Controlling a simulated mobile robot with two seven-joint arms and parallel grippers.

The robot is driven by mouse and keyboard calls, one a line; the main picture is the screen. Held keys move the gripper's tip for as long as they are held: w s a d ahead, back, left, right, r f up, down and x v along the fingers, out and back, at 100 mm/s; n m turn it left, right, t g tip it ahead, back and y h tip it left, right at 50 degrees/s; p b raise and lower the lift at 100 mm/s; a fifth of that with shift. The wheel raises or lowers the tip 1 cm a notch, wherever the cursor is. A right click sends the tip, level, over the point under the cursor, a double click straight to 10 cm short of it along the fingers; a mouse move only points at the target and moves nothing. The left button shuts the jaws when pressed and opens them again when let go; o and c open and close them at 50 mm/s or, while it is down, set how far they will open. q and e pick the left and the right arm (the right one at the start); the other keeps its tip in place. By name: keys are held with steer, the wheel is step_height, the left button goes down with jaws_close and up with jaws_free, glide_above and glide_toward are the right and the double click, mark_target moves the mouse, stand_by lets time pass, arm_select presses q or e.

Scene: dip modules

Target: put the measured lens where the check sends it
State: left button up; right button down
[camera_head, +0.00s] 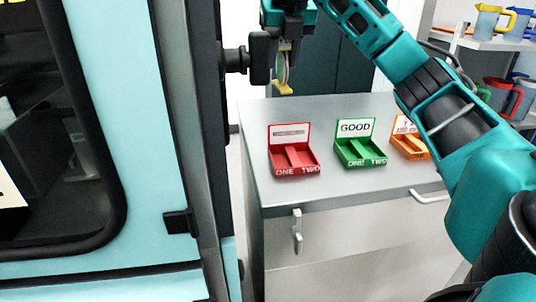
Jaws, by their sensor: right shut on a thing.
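My right gripper (284,48) is at the top middle, above the back left of the grey cabinet top. It is shut on a thin round lens (283,67), held on edge, with a small yellow part at its lower end. On the cabinet stand a red tray (294,158), a green tray (361,151) and an orange tray (411,146). The green tray's sign reads GOOD; the red one's is too small to read; the orange one's is partly hidden by my right arm. The red and green trays' fronts are marked ONE and TWO. I see no lens in them. My left gripper is out of view.
A light teal machine (139,125) with a dark window fills the left, its edge close to the cabinet. The grey cabinet top (330,190) is clear in front of the trays. A shelf (490,42) with coloured jugs stands at the upper right.

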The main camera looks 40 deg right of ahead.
steer(key=shift+w+d+m, duration=0.1)
steer(key=shift+m, duration=0.2)
steer(key=f+b, duration=0.2)
steer(key=f, duration=1.7)
steer(key=shift+s+f+b, duration=0.2)
steer(key=shift+b, duration=0.1)
steer(key=shift+f, duration=0.15)
steer(key=c, duration=0.7)
jaws_free()
steer(key=shift+c, duration=0.2)
